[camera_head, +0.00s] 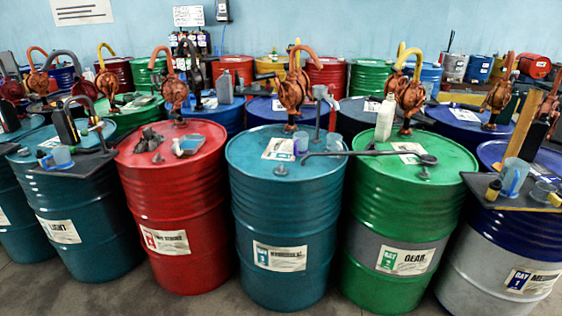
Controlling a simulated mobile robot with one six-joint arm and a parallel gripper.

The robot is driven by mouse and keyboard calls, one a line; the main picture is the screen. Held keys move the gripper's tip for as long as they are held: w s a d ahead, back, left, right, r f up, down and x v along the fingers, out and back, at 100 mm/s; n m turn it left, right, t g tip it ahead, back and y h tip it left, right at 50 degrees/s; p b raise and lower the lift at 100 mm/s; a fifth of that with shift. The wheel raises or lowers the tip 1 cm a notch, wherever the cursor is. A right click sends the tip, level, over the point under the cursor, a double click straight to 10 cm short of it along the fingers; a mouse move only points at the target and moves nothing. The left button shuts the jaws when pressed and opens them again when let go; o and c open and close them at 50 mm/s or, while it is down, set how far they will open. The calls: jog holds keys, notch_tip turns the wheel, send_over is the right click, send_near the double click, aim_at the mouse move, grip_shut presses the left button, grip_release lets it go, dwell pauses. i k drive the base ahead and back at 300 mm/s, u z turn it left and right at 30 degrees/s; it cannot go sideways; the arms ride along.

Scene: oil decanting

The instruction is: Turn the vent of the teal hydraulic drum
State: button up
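The teal hydraulic drum (285,215) stands upright in the middle of the front row, with a white label on its front. A small grey fitting (281,170), which looks like the vent, sits near the front of its lid. The picture is too coarse to tell which way it is turned. An orange rotary hand pump (292,92) rises at the back of the lid. My gripper is not in view.
A dark long-handled tool (370,153) spans the lids of the teal drum and the green drum (405,225) on its right. A white bottle (385,118) stands on the green lid. A red drum (175,215) is close on the left. More drums crowd behind.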

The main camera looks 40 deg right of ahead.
aim_at(280, 170)
jog(key=i, duration=0.85)
jog(key=u, duration=0.05)
